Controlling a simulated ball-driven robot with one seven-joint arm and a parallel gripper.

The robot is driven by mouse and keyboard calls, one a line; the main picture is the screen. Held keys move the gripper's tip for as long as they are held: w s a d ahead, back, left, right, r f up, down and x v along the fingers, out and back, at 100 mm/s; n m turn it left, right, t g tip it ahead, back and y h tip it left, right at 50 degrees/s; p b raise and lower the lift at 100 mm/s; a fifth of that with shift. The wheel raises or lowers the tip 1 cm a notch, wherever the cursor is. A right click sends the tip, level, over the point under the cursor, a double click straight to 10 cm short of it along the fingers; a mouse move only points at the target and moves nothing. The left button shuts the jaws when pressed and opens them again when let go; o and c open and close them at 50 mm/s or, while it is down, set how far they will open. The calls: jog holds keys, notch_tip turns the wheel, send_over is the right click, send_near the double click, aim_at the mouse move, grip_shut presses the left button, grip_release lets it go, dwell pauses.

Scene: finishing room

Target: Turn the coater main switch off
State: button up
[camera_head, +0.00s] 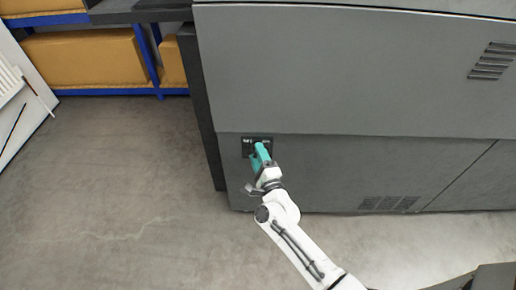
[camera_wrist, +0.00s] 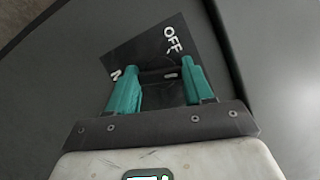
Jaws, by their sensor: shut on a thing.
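The coater main switch has a black square plate (camera_head: 248,141) low on the grey machine's front panel, near its left edge. In the wrist view the plate (camera_wrist: 150,48) looks turned, with a white "OFF" at the upper right and part of another label, ending in "N", at the left. A dark switch handle (camera_wrist: 160,75) with a small white mark lies between the two teal fingers of my gripper (camera_wrist: 160,80). My gripper (camera_head: 260,147) is shut on this handle. In the head view the fingers hide the handle and much of the plate.
The large grey coater (camera_head: 350,75) fills the right side, with vents at lower right. A blue shelf with yellow-brown boxes (camera_head: 85,57) stands at the back left. A white panel (camera_head: 18,95) leans at the far left. The concrete floor (camera_head: 110,190) at left is clear.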

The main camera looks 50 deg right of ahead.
jog(key=n+p, duration=0.2)
jog(key=p, duration=0.1)
jog(key=r+n+g+y+p, duration=0.1)
jog(key=p, duration=0.1)
jog(key=shift+n+p, duration=0.4)
jog(key=n+g+p, duration=0.1)
jog(key=n+p, duration=0.2)
jog(key=p, duration=0.3)
jog(key=shift+g, duration=0.3)
jog(key=shift+a+f+n+g+p, duration=0.15)
jog(key=shift+n+g+p, duration=0.3)
jog(key=shift+n+p, duration=0.8)
jog(key=shift+d+f+n+g+p, duration=0.15)
jog(key=shift+n+g+p, duration=0.4)
jog(key=shift+p, duration=1.25)
jog(key=shift+a, duration=0.1)
jog(key=o, duration=1)
jog(key=shift+o, duration=0.2)
